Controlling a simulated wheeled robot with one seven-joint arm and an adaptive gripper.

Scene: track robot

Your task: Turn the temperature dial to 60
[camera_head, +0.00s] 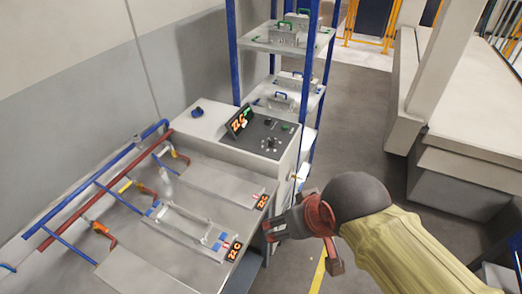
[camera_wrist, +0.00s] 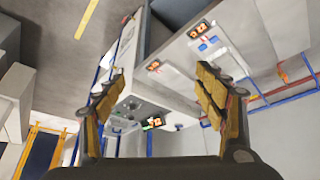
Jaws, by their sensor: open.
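The control panel (camera_head: 262,137) is a dark plate on a grey cabinet, with small knobs and buttons. A dark knob (camera_head: 270,143) with a pale mark, which looks like the temperature dial, sits on it; its exact setting is too small to read. A display (camera_head: 239,121) beside it shows orange digits, seemingly 22 C. My gripper (camera_head: 298,243) is in front of the bench, to the right of and below the panel, apart from it. In the wrist view my gripper (camera_wrist: 160,85) has its fingers spread with nothing between them; the panel (camera_wrist: 136,110) appears beyond, near the left finger.
The bench (camera_head: 190,180) carries two more orange displays (camera_head: 262,201) (camera_head: 233,250), a metal tray-like fixture (camera_head: 190,229), and red and blue pipes (camera_head: 110,172). A blue-framed shelf (camera_head: 286,38) stands behind the cabinet. Open floor (camera_head: 363,120) lies to the right, before a grey structure (camera_head: 470,130).

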